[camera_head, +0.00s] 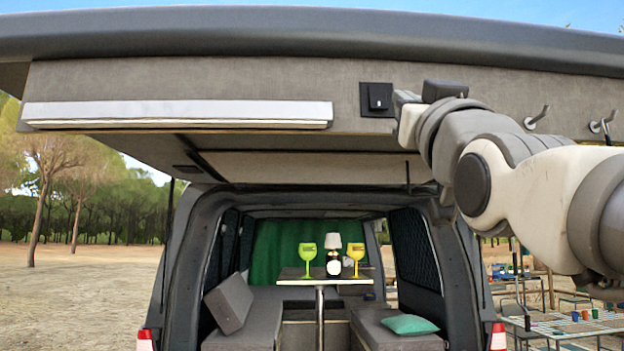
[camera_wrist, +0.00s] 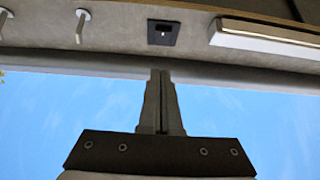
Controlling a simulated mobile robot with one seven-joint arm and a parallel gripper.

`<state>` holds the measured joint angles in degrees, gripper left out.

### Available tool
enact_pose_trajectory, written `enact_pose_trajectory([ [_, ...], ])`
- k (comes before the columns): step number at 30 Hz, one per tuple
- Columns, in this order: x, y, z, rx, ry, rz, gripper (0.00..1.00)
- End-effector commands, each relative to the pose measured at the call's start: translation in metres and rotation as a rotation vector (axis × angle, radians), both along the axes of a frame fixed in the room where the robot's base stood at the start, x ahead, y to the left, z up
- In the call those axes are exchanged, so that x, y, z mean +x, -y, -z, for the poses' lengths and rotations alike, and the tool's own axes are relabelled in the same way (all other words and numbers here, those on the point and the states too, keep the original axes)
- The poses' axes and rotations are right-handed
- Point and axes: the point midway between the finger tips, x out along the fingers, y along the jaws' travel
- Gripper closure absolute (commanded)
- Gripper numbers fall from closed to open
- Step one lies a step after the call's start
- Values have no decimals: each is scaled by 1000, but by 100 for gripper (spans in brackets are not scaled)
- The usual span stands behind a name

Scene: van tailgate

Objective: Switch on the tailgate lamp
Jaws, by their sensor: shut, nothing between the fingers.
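The tailgate lamp (camera_head: 180,113) is a long white bar along the underside of the raised tailgate. It shows no clear glow. A black square switch (camera_head: 377,99) with a small rocker sits to the lamp's right in the head view. In the wrist view the switch (camera_wrist: 163,33) lies just beyond my fingertips, with the lamp (camera_wrist: 262,42) to its right. My gripper (camera_head: 400,100) is close to the right of the switch in the head view. In the wrist view its fingers (camera_wrist: 160,73) are shut and empty, and look apart from the switch.
Metal hooks (camera_head: 537,118) stick out of the panel right of the switch, partly near my arm. Below, the van holds a small table (camera_head: 318,281) with two yellow-green glasses and a small lamp. Sky and open ground lie around.

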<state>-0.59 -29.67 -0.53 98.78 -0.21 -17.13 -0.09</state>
Motion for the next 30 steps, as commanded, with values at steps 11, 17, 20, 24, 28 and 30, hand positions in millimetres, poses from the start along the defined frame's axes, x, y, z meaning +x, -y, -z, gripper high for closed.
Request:
enact_pose_trajectory([
  [11, 65, 0, -37, 0, -4, 0, 100],
  [17, 83, 0, -33, 0, -1, 0, 100],
  [20, 86, 0, -32, 0, -1, 0, 100],
  [24, 86, 0, -31, 0, 0, 0, 100],
  [28, 86, 0, -31, 0, 0, 0, 100],
  [30, 86, 0, -30, 0, 1, 0, 100],
])
